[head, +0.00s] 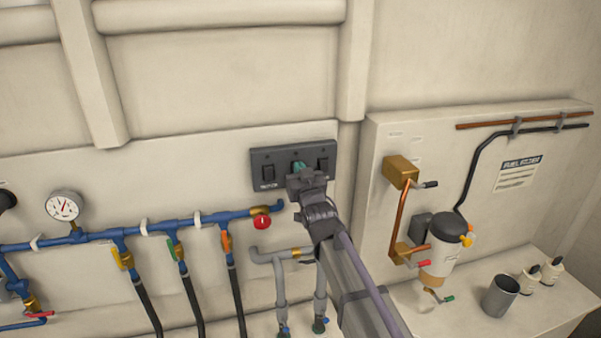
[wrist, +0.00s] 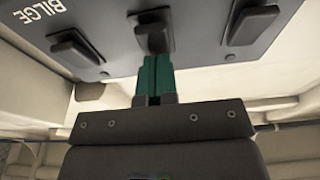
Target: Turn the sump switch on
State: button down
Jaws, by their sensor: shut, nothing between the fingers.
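A dark switch panel (head: 284,160) is on the wall in the head view and fills the top of the wrist view (wrist: 112,42). It carries a left rocker (wrist: 76,48), a middle rocker (wrist: 153,33) and a right rocker (wrist: 252,25). The word BILGE shows by the left rocker; no sump label can be read, so I cannot tell which rocker is the sump switch. My gripper (wrist: 154,78) has green fingertips, shut together and empty, right at the lower end of the middle rocker. I cannot tell whether they touch it. In the head view my gripper (head: 299,167) hides the middle rocker.
Blue pipes (head: 180,224) with several coloured valves and a red knob (head: 262,222) run at left, below the panel. A filter unit (head: 446,250), a copper pipe and a grey cup (head: 500,296) are at right.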

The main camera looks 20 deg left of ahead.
jog(key=s+d+r+p, duration=0.2)
jog(key=s+d, duration=0.5)
jog(key=s, duration=0.4)
jog(key=shift+s+d+r+p, duration=0.15)
jog(key=shift+d+r+p, duration=0.25)
jog(key=shift+p, duration=0.15)
jog(key=shift+f, duration=0.15)
jog(key=s+d+f+m+g+h+b, duration=0.1)
jog(key=d+f+g+h+b, duration=0.3)
jog(key=f, duration=0.7)
jog(key=s+d+f+m+g+h+b, duration=0.15)
jog(key=d+f+g+h, duration=0.35)
jog(key=f, duration=0.5)
jog(key=s+d+f+m+g+h+b, duration=0.1)
jog(key=s+d+f+b, duration=0.4)
jog(key=d, duration=0.8)
jog(key=s+d+f+m+g+h+b, duration=0.1)
jog(key=s+d+f+m+g+b, duration=0.2)
jog(key=d+f+b, duration=0.8)
notch_tip(320, 180, down, 5)
jog(key=s+d+g, duration=0.1)
jog(key=s+g, duration=0.1)
jog(key=g, duration=0.1)
jog(key=shift+d+g+h, duration=0.3)
jog(key=shift+d, duration=0.1)
